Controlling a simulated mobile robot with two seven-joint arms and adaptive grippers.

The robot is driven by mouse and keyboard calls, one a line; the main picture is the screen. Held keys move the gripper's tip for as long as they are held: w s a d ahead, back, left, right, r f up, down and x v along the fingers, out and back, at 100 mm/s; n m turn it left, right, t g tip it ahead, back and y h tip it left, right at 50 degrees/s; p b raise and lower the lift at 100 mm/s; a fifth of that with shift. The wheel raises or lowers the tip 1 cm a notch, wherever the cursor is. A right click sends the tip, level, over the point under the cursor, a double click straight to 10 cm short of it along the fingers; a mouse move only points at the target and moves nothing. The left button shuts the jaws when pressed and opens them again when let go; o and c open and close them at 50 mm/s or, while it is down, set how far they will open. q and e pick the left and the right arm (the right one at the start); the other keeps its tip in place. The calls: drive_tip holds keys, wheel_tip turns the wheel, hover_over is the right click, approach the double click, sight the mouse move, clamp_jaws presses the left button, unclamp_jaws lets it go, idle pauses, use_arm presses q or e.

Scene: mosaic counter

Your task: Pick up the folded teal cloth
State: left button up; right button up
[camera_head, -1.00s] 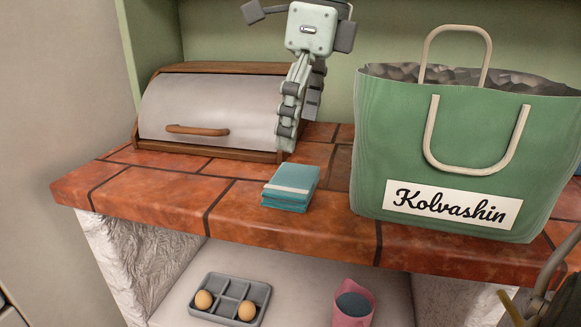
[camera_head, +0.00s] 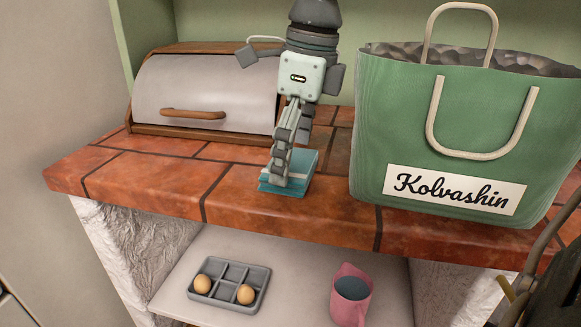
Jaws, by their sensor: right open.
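The folded teal cloth (camera_head: 301,181) lies on the tiled counter, between the bread box and the green bag, with a pale band across it. My right gripper (camera_head: 283,180) points down from above, with its fingers in front of the cloth and hiding part of it. The gripper is open. I cannot tell whether the fingers touch the cloth or straddle it. My left gripper is not in view.
A bread box (camera_head: 205,100) stands at the back left. A large green bag (camera_head: 450,130) stands close on the right. The counter (camera_head: 140,185) is clear at the front left. Below, a shelf (camera_head: 310,258) holds an egg tray (camera_head: 229,285) and a pink jug (camera_head: 350,300).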

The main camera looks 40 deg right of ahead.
drive_tip(key=shift+c, duration=0.6)
drive_tip(key=c, duration=0.7)
drive_tip(key=shift+r, duration=0.1)
drive_tip(key=shift+r, duration=0.55)
drive_tip(key=r, duration=0.2)
drive_tip(key=a+r, duration=0.1)
drive_tip(key=shift+w+r, duration=0.25)
drive_tip(key=shift+r, duration=0.05)
drive_tip(key=w+a+r, duration=0.3)
drive_tip(key=a+r, duration=0.3)
drive_tip(key=a, duration=0.4)
drive_tip(key=shift+w, duration=0.15)
drive_tip(key=shift+r, duration=0.1)
